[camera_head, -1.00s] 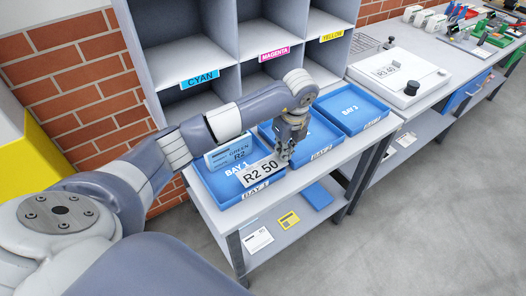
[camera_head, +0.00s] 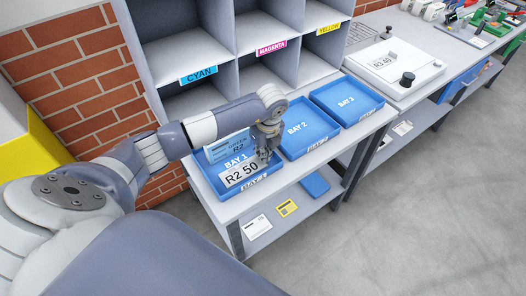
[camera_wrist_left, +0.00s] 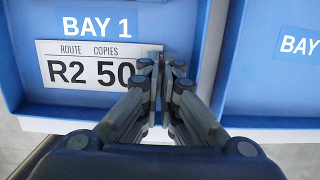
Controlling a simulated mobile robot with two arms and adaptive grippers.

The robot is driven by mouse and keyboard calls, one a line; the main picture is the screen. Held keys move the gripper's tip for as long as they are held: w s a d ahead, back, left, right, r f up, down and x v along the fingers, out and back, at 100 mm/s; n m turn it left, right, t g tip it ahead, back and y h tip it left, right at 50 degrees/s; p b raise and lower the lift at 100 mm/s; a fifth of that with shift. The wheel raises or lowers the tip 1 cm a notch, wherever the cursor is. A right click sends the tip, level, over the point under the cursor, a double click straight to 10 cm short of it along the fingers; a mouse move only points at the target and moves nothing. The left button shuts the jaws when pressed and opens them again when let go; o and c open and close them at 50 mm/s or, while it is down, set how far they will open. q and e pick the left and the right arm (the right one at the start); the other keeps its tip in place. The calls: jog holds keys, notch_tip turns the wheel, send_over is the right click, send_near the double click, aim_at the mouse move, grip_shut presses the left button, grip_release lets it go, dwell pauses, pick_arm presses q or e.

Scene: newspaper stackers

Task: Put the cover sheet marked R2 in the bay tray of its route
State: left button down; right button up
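The cover sheet (camera_head: 241,173) is a white card reading R2 50. It also shows in the left wrist view (camera_wrist_left: 84,70), under the words BAY 1. My left gripper (camera_head: 266,154) has its fingers together at the sheet's right edge, and they show in the left wrist view (camera_wrist_left: 160,80). The sheet is over the front part of the blue Bay 1 tray (camera_head: 262,180); whether it touches the tray floor I cannot tell. A blue-and-white card reading GREEN R2 (camera_head: 228,146) stands at the back of this tray. My right gripper is not in view.
The Bay 2 tray (camera_head: 298,130) and Bay 3 tray (camera_head: 347,101) stand to the right, apparently empty. Grey pigeonholes with CYAN (camera_head: 199,75), MAGENTA and YELLOW labels rise behind. A white device with an R3 40 card (camera_head: 384,62) stands at right. Lower shelf holds cards.

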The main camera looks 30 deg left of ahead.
pick_arm(q)
jog(key=c, duration=1.8)
grip_release()
jog(key=shift+r, duration=0.4)
notch_tip(320, 180, up, 11)
jog(key=d+b, duration=0.1)
jog(key=b, duration=0.2)
jog(key=shift+s+d+r, duration=0.15)
jog(key=shift+s+d, duration=0.2)
